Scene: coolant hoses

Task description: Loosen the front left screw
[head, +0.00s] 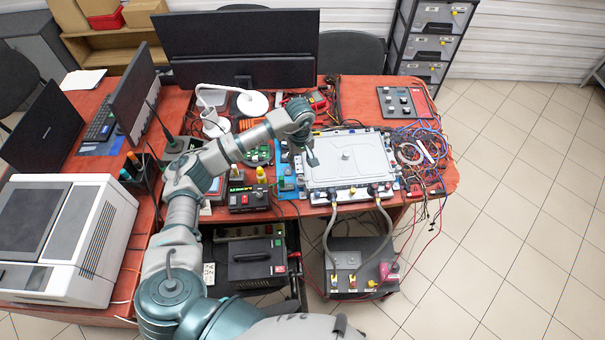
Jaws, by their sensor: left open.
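A flat light-grey unit (372,170) with a small raised knob in its middle lies on the red table. Two grey coolant hoses (328,235) run from connectors at its front edge down to a dark unit (350,283) below. The screws are too small to make out, including the one at the front left corner. My left gripper (313,160) is open and points down over the unit's left edge, behind its front left corner. I cannot tell whether it touches the unit. My right gripper is not in view.
A small instrument with a dark front (248,198) stands left of the unit, with a yellow-topped item (261,174) behind it. Tangled blue and red cables (425,145) lie to its right. A wide monitor (240,50) stands behind. The tiled floor (510,200) at right is clear.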

